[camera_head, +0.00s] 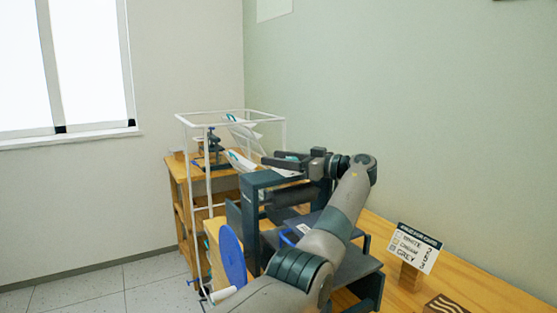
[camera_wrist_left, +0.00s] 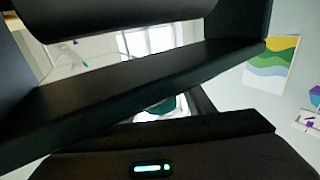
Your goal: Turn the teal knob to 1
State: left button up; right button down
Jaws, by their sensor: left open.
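I cannot make out the teal knob clearly in either view. In the left wrist view a small teal patch (camera_wrist_left: 166,106) shows between dark bars, partly hidden; I cannot tell whether it is the knob. A dark machine (camera_head: 252,184) stands on the wooden table in the head view, with a blue disc (camera_head: 231,256) at its left side. My left arm reaches up across it. My left gripper (camera_head: 284,160) is open, points left and sits at the machine's top; contact is unclear. My right gripper is out of view.
A card (camera_head: 414,248) listing white, cinnabar and grey with numbers stands on the wooden table (camera_head: 480,285) at right. A white-framed rack (camera_head: 188,121) and a wooden shelf unit (camera_head: 178,170) stand behind the machine. A coloured picture (camera_wrist_left: 270,68) hangs on the wall.

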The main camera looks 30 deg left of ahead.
pick_arm(q)
jog(key=shift+d, duration=0.4)
jog(key=d, duration=1.1)
jog(key=shift+w+b, duration=0.2)
jog(key=shift+b, duration=0.25)
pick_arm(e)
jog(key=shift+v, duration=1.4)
pick_arm(q)
jog(key=shift+r, duration=0.1)
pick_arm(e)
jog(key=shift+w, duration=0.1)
